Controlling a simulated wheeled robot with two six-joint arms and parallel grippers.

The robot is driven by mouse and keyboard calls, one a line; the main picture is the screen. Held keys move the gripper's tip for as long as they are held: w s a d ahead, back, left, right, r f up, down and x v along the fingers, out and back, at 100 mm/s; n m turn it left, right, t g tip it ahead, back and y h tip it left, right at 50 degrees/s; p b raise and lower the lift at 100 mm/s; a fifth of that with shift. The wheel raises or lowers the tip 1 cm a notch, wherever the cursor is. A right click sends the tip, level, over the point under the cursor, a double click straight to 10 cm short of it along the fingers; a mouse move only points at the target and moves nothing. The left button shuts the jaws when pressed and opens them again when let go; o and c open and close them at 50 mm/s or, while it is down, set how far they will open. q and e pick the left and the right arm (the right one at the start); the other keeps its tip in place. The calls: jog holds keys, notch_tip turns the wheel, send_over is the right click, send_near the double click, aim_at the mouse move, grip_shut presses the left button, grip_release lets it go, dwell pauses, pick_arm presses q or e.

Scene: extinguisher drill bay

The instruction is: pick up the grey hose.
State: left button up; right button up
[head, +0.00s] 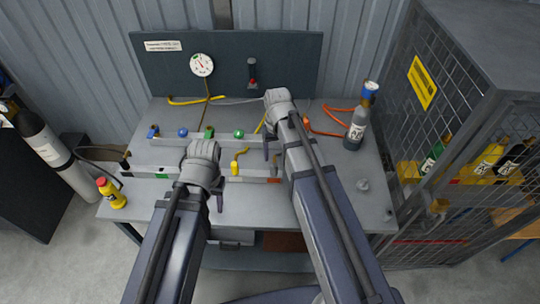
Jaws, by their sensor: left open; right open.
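A thin grey hose (236,102) lies along the back of the grey workbench (345,200), near the foot of the dark back panel. Its right end runs behind my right gripper's wrist, so I cannot see all of it. My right gripper (271,150) is open over the middle of the bench, in front and to the right of the hose. My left gripper (218,200) is open over the front of the bench, well in front of the hose. Its fingers are partly hidden by its wrist. Neither gripper touches the hose.
Yellow (185,102) and orange (322,131) hoses lie near the grey one. A rack (150,142) with coloured fittings crosses the bench. A grey cylinder (358,125) stands right, a yellow bottle (112,195) front left. A mesh cage (440,120) bounds the right side.

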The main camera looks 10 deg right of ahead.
aim_at(274, 165)
jog(key=shift+w+d, duration=0.1)
jog(key=shift+w, duration=0.15)
jog(key=shift+s+f, duration=0.1)
jog(key=shift+f+b, duration=0.3)
jog(key=shift+b, duration=0.25)
jog(key=shift+f+b, duration=0.75)
jog(key=shift+f, duration=0.1)
jog(key=f+b, duration=0.3)
jog(key=a+f+b, duration=0.1)
jog(key=f+b, duration=0.1)
jog(key=shift+s+f, duration=0.15)
